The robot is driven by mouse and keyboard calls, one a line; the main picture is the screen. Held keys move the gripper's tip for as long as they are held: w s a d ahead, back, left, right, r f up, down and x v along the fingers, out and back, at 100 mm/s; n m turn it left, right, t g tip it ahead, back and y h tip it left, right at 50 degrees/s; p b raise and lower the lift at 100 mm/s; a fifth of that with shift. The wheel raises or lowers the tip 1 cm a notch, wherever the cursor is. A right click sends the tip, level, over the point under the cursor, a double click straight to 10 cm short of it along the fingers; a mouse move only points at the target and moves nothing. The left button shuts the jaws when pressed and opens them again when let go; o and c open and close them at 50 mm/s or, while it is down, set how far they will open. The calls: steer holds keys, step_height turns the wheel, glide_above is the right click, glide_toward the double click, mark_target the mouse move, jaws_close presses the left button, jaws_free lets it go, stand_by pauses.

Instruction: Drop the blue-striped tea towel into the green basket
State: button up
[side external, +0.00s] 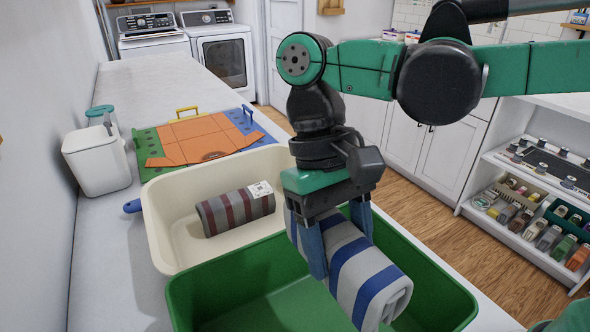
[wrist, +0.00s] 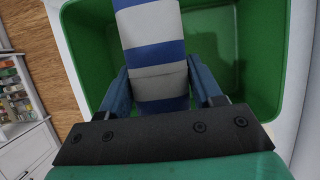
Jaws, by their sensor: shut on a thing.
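The blue-striped tea towel (side external: 352,268) is a grey roll with blue bands. My gripper (side external: 338,262) is shut on it, with one finger on each side. The towel is held over the green basket (side external: 225,285), whose inside shows bare green floor. In the wrist view the towel (wrist: 152,48) lies between the two fingers of my gripper (wrist: 160,88), with the green basket (wrist: 268,50) below and around it. I cannot tell exactly how high the towel is above the basket floor.
A cream basket (side external: 165,232) behind the green one holds a grey towel with dark red stripes (side external: 236,209). A folding board (side external: 200,138), a white canister (side external: 97,160) and a washer and dryer stand farther back. Shelves with bottles (side external: 540,215) are at the right.

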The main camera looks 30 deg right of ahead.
steer(key=shift+f, duration=2.65)
steer(key=o, duration=1)
steer(key=shift+r, duration=0.1)
steer(key=shift+v, duration=2.8)
steer(key=w+d+f+t, duration=0.1)
steer(key=d+t, duration=0.3)
steer(key=d, duration=0.1)
steer(key=d+f+t, duration=0.1)
steer(key=d+t, duration=0.2)
steer(key=d, duration=0.3)
steer(key=w+d+f+t, duration=0.1)
steer(key=d+t, duration=0.3)
steer(key=d, duration=0.2)
steer(key=shift+w+f+t, duration=0.3)
steer(key=shift+w+f, duration=0.05)
